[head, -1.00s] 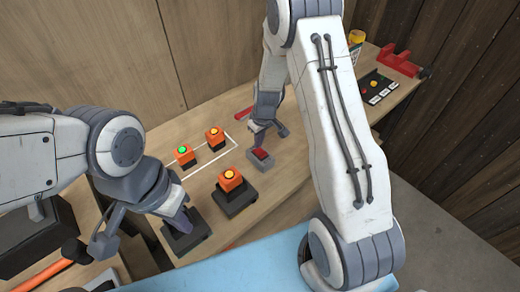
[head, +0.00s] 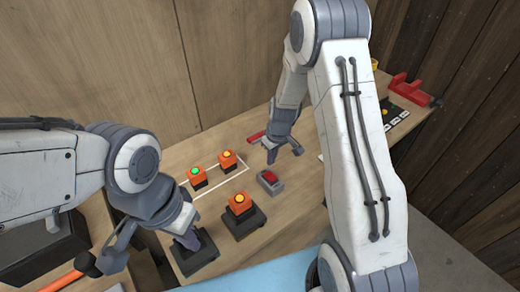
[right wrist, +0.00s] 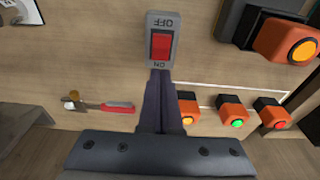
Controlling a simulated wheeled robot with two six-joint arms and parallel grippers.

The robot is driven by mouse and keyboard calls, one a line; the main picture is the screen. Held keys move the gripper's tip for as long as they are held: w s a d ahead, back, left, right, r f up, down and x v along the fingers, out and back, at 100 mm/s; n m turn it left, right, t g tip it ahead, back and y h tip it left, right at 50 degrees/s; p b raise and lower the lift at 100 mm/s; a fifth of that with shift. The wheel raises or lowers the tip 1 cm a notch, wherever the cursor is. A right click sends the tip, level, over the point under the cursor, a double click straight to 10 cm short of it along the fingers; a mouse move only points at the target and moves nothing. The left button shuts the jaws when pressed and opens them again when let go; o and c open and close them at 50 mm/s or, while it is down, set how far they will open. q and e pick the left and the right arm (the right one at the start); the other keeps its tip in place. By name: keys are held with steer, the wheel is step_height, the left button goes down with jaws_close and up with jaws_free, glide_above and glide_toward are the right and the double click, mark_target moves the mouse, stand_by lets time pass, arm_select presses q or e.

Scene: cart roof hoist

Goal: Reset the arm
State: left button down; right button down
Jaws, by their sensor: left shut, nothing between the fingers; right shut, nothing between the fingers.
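A grey switch box (head: 270,184) with a red rocker lies on the wooden bench. In the right wrist view the switch box (right wrist: 149,55) is marked OFF at its far end and ON at the end by my fingers; which side is pressed I cannot tell. My right gripper (head: 272,160) is shut and empty, just above and behind the switch box, apart from it in the head view. Its closed fingertips (right wrist: 160,76) point at the ON end in the right wrist view. My left gripper (head: 188,242) is shut and empty, at a dark square base (head: 200,262).
Orange button boxes with a green (head: 198,178) and a yellow button (head: 227,160) stand by white lines. A red-button box (right wrist: 272,112) shows in the right wrist view. Another orange box (head: 240,205) sits on a dark base. A red clamp-like thing (head: 410,92) is at the far right.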

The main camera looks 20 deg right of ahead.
steer(key=shift+n+g+y, duration=0.3)
steer(key=shift+n, duration=0.6)
steer(key=s+a+r+b, duration=0.1)
steer(key=s+a+r, duration=0.1)
steer(key=s+a, duration=0.1)
steer(key=s+a+r+b, duration=0.2)
steer(key=s+a+r, duration=0.1)
steer(key=a, duration=0.3)
steer(key=s+a+r+b, duration=0.2)
steer(key=s+a+r, duration=0.1)
steer(key=s+a, duration=0.1)
steer(key=shift+s+a, duration=0.4)
steer(key=shift+s, duration=0.1)
steer(key=s+a+r+b, duration=0.1)
steer(key=s+b, duration=0.1)
steer(key=s, duration=0.7)
steer(key=s+a+r+n+g+b, duration=0.1)
steer(key=s, duration=0.7)
steer(key=shift+s+r+b, duration=0.25)
steer(key=shift+s+b, duration=0.15)
